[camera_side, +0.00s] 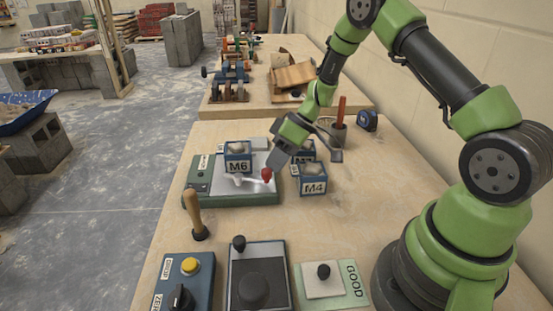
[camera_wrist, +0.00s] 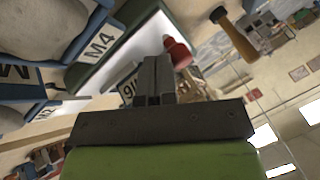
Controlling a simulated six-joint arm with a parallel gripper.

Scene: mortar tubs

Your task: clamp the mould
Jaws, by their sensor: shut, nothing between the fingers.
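A green base with a pale metal top (camera_side: 232,200) stands on the bench, with a light lever ending in a red knob (camera_side: 266,174). The lever lies low, running right toward the knob. My gripper (camera_side: 278,166) is shut and empty, with its tips close beside the red knob; I cannot tell whether they touch it. In the wrist view the shut fingers (camera_wrist: 155,80) are just left of the red knob (camera_wrist: 177,52). A mould is not clearly distinguishable on the base.
Blue tub M6 (camera_side: 238,158) is at the base's back. Tub M4 (camera_side: 313,180) stands right of my gripper, with another tub (camera_side: 303,152) behind it, partly hidden. A wooden-handled tool (camera_side: 195,215) stands at front left. Control boxes (camera_side: 185,283) line the front; bare bench lies right of M4.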

